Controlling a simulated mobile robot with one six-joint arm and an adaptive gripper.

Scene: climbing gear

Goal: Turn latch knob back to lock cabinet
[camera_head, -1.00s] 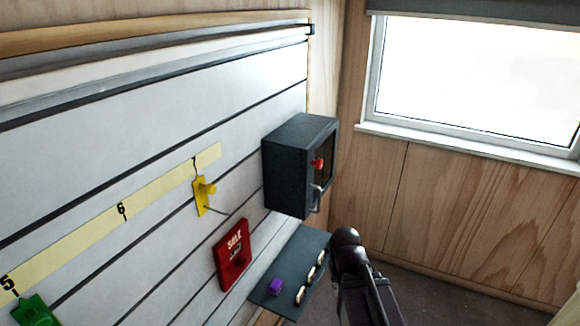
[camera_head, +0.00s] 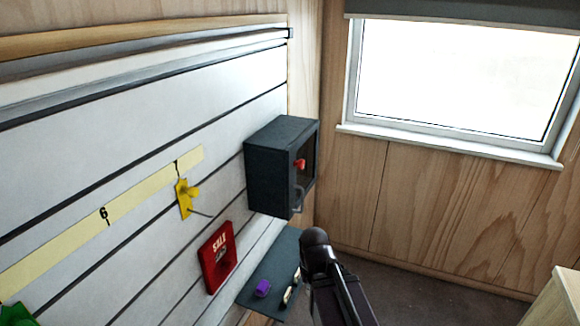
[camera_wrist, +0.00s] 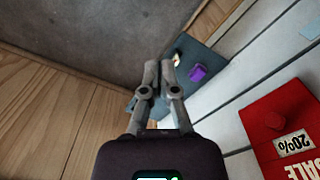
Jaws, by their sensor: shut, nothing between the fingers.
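The dark grey cabinet (camera_head: 268,165) is mounted on the slatted wall, its front facing right toward the window side. Its red latch knob (camera_head: 300,164) sits on the front, above a grey pull handle (camera_head: 298,198). The door looks closed against the box, but I cannot tell which way the knob is turned. In the head view my arm rises from the bottom, below and right of the cabinet, and hides its own fingertips. In the wrist view my gripper (camera_wrist: 158,68) is shut and empty, its fingers together, apart from the cabinet, which is out of that view.
A dark shelf (camera_head: 258,298) below the cabinet holds a purple block (camera_head: 263,288) and pale metallic pieces (camera_head: 288,296). A red sale sign (camera_head: 218,257) and a yellow holder (camera_head: 185,197) hang on the wall. A wooden box edge (camera_head: 556,298) stands at right.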

